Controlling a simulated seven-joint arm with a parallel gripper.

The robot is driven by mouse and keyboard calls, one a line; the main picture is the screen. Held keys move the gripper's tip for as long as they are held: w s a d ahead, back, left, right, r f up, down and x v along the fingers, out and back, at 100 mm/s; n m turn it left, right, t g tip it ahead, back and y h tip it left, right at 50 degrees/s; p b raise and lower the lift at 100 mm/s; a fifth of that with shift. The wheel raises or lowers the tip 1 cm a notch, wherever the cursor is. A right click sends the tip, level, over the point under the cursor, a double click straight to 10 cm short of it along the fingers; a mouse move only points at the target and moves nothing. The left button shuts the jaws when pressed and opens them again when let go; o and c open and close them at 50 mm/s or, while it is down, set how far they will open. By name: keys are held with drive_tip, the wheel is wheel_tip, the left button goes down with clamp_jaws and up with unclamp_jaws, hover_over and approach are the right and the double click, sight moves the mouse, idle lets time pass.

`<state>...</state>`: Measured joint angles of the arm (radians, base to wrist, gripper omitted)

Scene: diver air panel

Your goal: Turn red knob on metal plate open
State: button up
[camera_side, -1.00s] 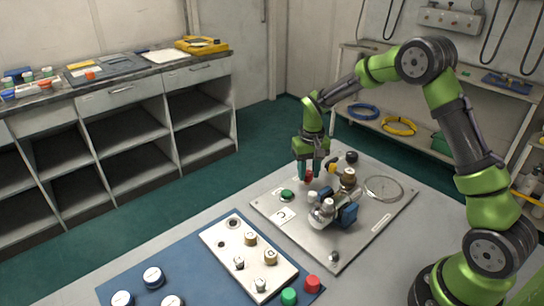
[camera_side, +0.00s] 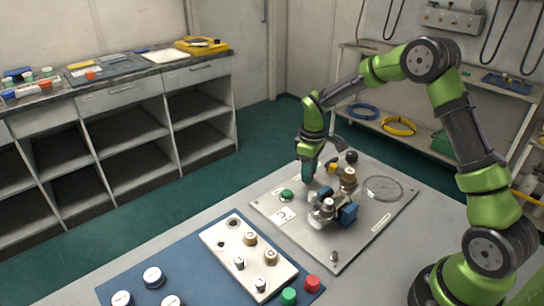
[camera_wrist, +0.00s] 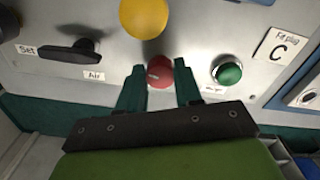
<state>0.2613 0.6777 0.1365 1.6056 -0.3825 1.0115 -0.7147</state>
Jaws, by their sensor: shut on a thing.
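The red knob (camera_wrist: 159,73) shows in the wrist view between the two dark green fingers of my gripper (camera_wrist: 160,85). The fingers are shut on its sides. In the side view my gripper (camera_side: 308,178) points down at the back left part of the metal plate (camera_side: 300,237), and it hides the red knob there. A white mark shows on the knob's face in the wrist view.
Close by on the plate are a green knob (camera_wrist: 229,72), a yellow knob (camera_wrist: 145,17) and a black handle (camera_wrist: 72,51) by an "Air" label. Brass and blue fittings (camera_side: 347,214) stand mid-plate. A white panel with knobs (camera_side: 215,240) lies on a blue mat (camera_side: 190,262).

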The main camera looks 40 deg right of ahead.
drive_tip(key=shift+n, duration=0.4)
drive_tip(key=shift+r, duration=0.1)
drive_tip(key=o, duration=1)
drive_tip(key=shift+o, duration=0.2)
wheel_tip(320, 180, up, 17)
